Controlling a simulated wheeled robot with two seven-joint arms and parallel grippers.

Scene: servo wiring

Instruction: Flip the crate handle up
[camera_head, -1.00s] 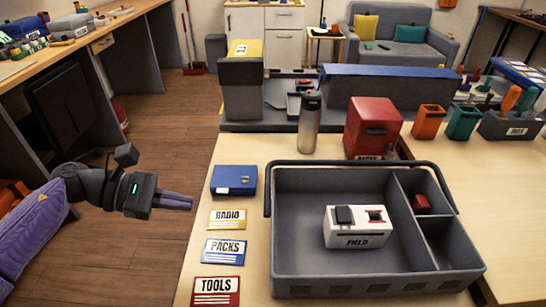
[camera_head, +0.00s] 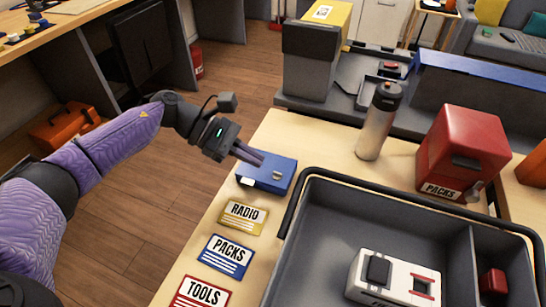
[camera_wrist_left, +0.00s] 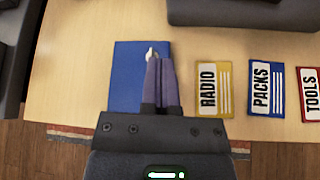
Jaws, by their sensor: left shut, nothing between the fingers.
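The grey crate (camera_head: 330,215) stands on the light wooden table at the lower right of the head view, cut off by the frame. Its dark handle (camera_head: 408,189) runs along the crate's far rim and down its left side, lying low at the rim. My left gripper (camera_head: 260,161) is shut and empty, with its fingers over the blue box (camera_head: 270,180) left of the crate. In the left wrist view the shut fingers (camera_wrist_left: 161,62) overlap the blue box (camera_wrist_left: 127,72); whether they touch it I cannot tell. My right gripper is not in view.
Inside the crate lie a white device (camera_head: 393,277) and a small red block (camera_head: 493,281). RADIO (camera_head: 243,217), PACKS (camera_head: 226,256) and TOOLS (camera_head: 203,293) cards lie left of it. A metal bottle (camera_head: 378,122) and red PACKS box (camera_head: 468,150) stand behind.

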